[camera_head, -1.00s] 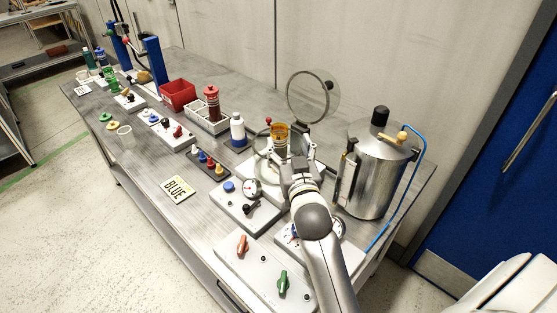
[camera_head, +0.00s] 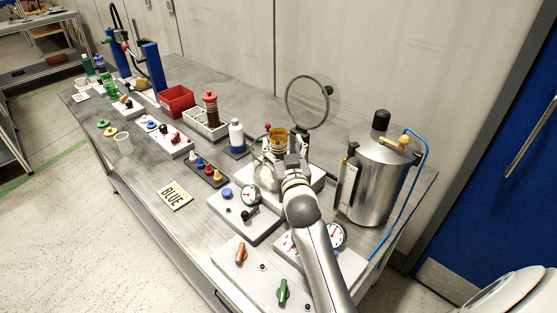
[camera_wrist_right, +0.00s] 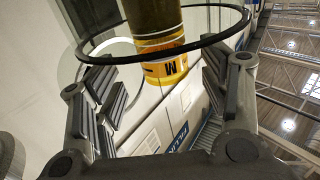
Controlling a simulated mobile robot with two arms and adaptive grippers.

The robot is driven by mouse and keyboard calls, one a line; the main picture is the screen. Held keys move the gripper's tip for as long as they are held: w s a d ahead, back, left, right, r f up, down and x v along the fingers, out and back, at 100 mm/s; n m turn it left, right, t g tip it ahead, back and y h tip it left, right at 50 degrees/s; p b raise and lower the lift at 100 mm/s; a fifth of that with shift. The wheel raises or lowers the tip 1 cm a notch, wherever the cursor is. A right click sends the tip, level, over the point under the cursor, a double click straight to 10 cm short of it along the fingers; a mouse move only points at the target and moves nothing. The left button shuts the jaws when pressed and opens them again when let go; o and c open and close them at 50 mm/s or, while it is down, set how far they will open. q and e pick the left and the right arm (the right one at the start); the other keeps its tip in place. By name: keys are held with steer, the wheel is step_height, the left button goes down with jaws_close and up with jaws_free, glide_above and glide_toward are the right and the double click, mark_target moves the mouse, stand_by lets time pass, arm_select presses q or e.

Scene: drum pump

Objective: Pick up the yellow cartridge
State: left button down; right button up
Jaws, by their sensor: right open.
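The yellow cartridge (camera_head: 278,137) stands upright at the device with the round clear lid (camera_head: 313,103), at the back of the bench. In the right wrist view the yellow cartridge (camera_wrist_right: 165,70) shows a label with a black M, and its other end is dark. My right gripper (camera_head: 284,157) is close to it on the near side and partly hides the device. In the right wrist view the right gripper (camera_wrist_right: 158,85) is open, with its fingers on either side of the cartridge's yellow end. Contact cannot be told. My left gripper is not in view.
A large metal canister (camera_head: 374,175) with a blue hose stands close right of my right arm. A white-and-blue bottle (camera_head: 237,136) is just left of the device. Panels with a gauge (camera_head: 248,195) and an orange knob (camera_head: 240,252) lie in front.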

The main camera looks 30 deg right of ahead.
mark_target(280, 143)
steer(key=p+x, duration=0.1)
steer(key=x, duration=0.2)
steer(key=shift+w+a+r, duration=0.1)
steer(key=shift+w+a, duration=0.05)
steer(key=shift+w, duration=0.05)
steer(key=shift+w+d, duration=0.25)
steer(key=shift+w, duration=0.4)
jaws_close()
